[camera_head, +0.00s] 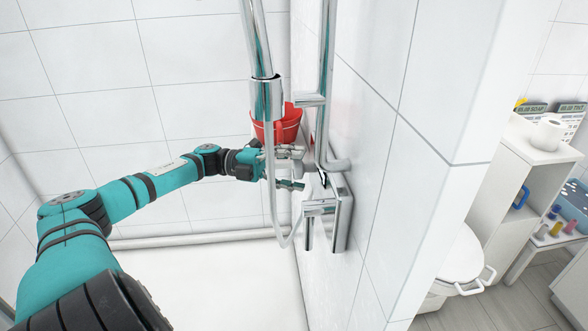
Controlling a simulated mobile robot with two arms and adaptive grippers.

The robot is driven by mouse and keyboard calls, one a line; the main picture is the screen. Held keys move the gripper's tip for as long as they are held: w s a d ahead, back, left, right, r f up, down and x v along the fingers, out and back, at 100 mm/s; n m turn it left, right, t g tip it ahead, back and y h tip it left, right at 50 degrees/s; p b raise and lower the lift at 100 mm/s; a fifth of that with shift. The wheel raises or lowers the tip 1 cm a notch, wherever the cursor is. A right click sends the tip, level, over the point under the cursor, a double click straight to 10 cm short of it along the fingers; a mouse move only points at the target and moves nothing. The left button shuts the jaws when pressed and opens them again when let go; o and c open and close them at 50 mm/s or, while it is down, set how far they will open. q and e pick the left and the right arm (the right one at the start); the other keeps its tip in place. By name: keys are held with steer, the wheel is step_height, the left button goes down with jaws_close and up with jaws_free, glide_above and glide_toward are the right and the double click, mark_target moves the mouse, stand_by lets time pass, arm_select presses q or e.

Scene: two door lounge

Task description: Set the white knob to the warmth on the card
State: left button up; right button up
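A chrome shower mixer (341,215) is fixed to the tiled wall right of centre, below the riser pipe. My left gripper (297,169) is at the mixer's left end, its fingers apart, one above the other. The shower hose and pipe cross in front of it. I cannot clearly make out the white knob; the pale area between and behind the fingers is too small and partly hidden. I see no card with a warmth on it. My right gripper is out of view.
A red bucket (277,126) is behind the gripper. The chrome hose (270,200) hangs in a loop close to my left wrist. The shower floor (220,285) is clear.

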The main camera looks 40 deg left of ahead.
arm_select(q)
steer(key=shift+a, duration=0.1)
steer(key=v, duration=1.1)
steer(key=shift+s+a, duration=0.2)
steer(key=shift+a, duration=0.15)
steer(key=shift+w+d, duration=0.1)
